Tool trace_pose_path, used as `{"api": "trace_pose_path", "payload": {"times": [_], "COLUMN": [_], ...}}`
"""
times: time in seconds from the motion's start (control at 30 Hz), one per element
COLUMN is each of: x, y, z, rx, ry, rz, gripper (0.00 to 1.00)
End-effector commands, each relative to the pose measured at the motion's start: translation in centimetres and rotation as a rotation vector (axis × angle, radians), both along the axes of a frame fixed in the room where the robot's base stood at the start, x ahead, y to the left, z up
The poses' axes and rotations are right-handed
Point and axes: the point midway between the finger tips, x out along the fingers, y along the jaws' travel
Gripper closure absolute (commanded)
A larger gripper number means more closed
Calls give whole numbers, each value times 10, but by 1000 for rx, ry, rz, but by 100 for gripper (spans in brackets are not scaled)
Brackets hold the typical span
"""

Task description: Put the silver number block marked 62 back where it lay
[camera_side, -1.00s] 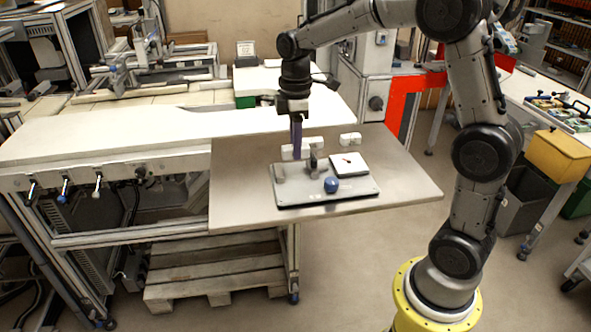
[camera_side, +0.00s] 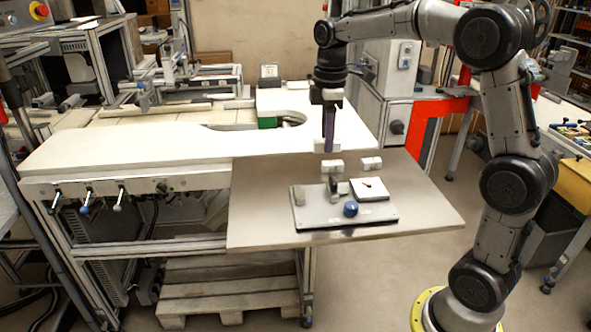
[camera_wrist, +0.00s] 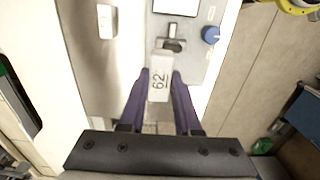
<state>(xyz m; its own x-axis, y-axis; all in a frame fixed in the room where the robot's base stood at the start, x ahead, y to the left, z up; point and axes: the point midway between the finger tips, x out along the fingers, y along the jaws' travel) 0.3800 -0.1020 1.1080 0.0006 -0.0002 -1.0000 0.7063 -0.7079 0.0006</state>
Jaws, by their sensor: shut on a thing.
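The silver number block marked 62 (camera_wrist: 158,84) is between the tips of my two purple fingers in the wrist view, with its digits facing the camera. My gripper (camera_wrist: 159,88) is shut on it. In the side view my gripper (camera_side: 328,148) points straight down above the grey table, behind the flat grey fixture. A pale block (camera_side: 332,166) shows directly under the fingertips there; I cannot tell from that view whether it is the held one. The ground below the held block is hidden in the wrist view.
Another pale block (camera_side: 371,163) lies on the table (camera_side: 270,215) to the right. The fixture (camera_side: 310,218) carries a dark upright lever, a blue knob (camera_side: 350,209) and a white square plate (camera_side: 370,190). Bare table lies left and right of the fixture.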

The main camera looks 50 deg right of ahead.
Motion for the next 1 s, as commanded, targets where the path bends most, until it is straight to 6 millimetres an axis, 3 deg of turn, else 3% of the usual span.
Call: {"api": "trace_pose_path", "payload": {"times": [0.3, 0.5, 1.0], "x": [67, 97, 122], "y": [-18, -26, -32], "z": [-33, -64, -107], "rx": [1, 1, 1], "ry": [2, 4, 4], "rz": [0, 0, 0], "gripper": [100, 100, 100]}}
